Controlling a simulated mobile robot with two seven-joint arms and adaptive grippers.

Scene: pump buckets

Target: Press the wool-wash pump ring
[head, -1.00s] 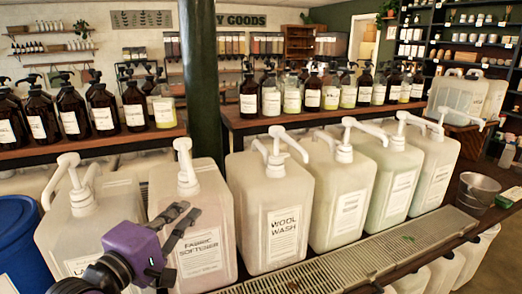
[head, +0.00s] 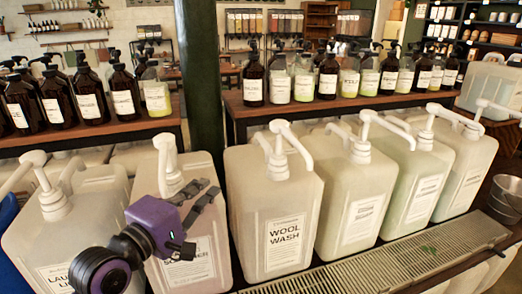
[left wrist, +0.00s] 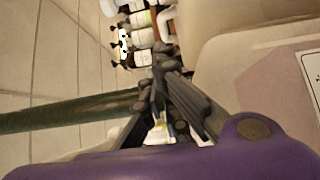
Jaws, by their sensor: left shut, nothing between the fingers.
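The wool-wash jug (head: 240,220) is a squared translucent white container labelled WOOL WASH, upright in the middle of the row in the head view. Its white pump (head: 279,160) stands on top with a bent spout; I cannot make out a separate ring. My left gripper (head: 208,190), purple with dark fingers, is shut and empty. It appears in front of the softener jug (head: 205,240), left of the wool-wash jug and lower than its pump. In the left wrist view my closed fingers (left wrist: 163,62) point up, with a pale jug wall (left wrist: 240,70) to their right. My right gripper is not in view.
A laundry jug (head: 35,235) stands left, and several pump jugs (head: 355,200) stand right. A dark green post (head: 199,80) rises behind the row. A slotted drip tray (head: 400,272) runs in front. Brown bottles (head: 252,85) line the shelf behind.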

